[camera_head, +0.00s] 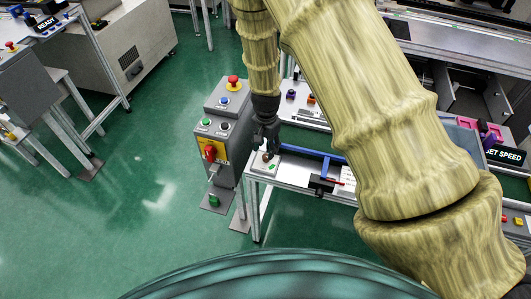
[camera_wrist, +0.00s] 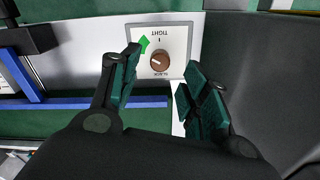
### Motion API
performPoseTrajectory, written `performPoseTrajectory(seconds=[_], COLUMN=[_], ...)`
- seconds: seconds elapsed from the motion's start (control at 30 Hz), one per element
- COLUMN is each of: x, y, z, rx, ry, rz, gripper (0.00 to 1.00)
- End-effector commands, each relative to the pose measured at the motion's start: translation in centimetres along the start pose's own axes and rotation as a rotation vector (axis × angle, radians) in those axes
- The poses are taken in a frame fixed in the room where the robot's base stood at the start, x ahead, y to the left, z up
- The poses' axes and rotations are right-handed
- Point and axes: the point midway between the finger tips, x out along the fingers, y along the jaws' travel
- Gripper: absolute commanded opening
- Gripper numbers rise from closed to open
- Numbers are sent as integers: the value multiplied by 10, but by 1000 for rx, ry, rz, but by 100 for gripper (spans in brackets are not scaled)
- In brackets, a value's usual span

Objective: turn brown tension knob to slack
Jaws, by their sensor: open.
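The brown tension knob (camera_wrist: 160,62) sits on a white plate (camera_wrist: 181,33) marked TIGHT and SLACK, its lettering upside down in the wrist view. TIGHT is at the top of that picture and SLACK at the bottom. A green arrow (camera_wrist: 144,44) lies beside the knob, towards TIGHT. A pale mark on the knob points left and slightly up. My gripper (camera_wrist: 161,80) is open, its dark green fingers on either side of the knob in the picture; I cannot tell whether they touch it. In the head view my gripper (camera_head: 268,149) is over the white bench's left front corner, partly hiding the knob.
A grey control box (camera_head: 226,135) with a red and yellow switch stands just left of my gripper. A blue bar (camera_head: 312,152) and a black block (camera_head: 321,185) are on the bench at right.

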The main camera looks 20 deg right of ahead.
Motion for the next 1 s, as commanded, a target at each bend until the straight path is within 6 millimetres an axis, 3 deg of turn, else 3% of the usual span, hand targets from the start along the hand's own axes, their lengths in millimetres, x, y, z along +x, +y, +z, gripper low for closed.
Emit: performPoseTrajectory(seconds=[0.4, 0.9, 1.0], x=[38, 48, 48], y=[-2, -1, -1], z=[1, 1, 1], rx=[-2, -2, -2], ry=[0, 1, 1], rz=[0, 0, 0], gripper=[46, 46, 28])
